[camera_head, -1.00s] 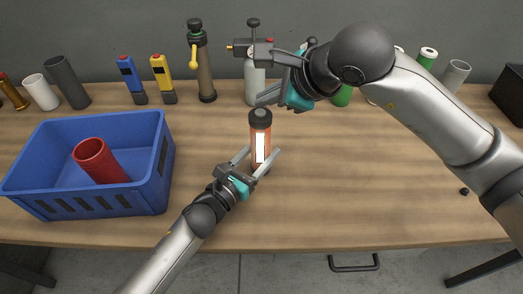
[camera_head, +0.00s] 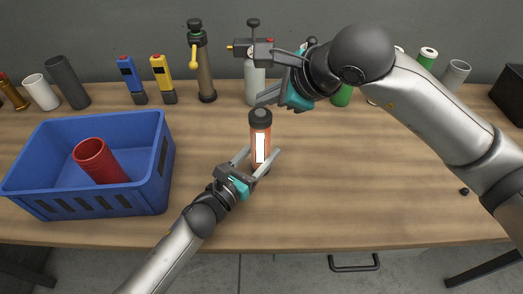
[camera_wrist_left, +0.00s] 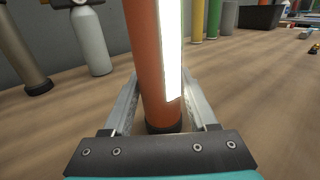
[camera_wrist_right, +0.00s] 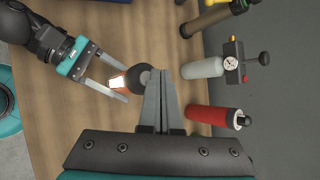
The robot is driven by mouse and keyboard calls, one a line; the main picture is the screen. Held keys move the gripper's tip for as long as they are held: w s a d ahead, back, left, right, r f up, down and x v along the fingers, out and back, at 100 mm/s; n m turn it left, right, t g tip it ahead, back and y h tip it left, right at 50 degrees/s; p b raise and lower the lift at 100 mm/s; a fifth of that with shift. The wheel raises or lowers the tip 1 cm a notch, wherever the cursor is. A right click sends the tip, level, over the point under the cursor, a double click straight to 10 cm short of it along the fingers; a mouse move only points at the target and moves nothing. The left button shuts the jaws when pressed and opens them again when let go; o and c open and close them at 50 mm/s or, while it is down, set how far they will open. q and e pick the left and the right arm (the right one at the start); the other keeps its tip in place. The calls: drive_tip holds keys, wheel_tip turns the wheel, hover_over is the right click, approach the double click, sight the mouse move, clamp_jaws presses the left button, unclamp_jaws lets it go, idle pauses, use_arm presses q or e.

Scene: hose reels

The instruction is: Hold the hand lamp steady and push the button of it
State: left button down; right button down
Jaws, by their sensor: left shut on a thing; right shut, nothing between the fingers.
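The hand lamp (camera_head: 261,138) stands upright on the table, an orange-red cylinder with a black top and a lit white strip. It fills the middle of the left wrist view (camera_wrist_left: 152,60). My left gripper (camera_head: 262,155) is shut on the lamp's body, one finger on each side. My right gripper (camera_head: 262,98) is shut and empty, its fingertips just above and beside the lamp's black top. In the right wrist view the closed fingers (camera_wrist_right: 160,78) overlap the edge of the lamp's top (camera_wrist_right: 138,76). Whether they touch it I cannot tell. The button is not clearly visible.
A blue crate (camera_head: 87,195) with a red cup (camera_head: 100,161) stands at the left. Along the back are blue and yellow devices, a brown-and-black cylinder (camera_head: 206,80) and a grey bottle with a gauge (camera_head: 250,85). The table right of the lamp is mostly clear.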

sight(266, 116)
drive_tip(key=shift+f, duration=0.15)
idle(0.3)
drive_tip(key=shift+f, duration=0.35)
drive_tip(key=shift+f, duration=0.15)
idle(0.4)
drive_tip(key=shift+r, duration=0.6)
drive_tip(key=shift+r, duration=0.15)
use_arm(q)
drive_tip(key=shift+c, duration=0.6)
unclamp_jaws()
use_arm(e)
wheel_tip(266, 116, up, 6)
drive_tip(key=shift+f, duration=0.15)
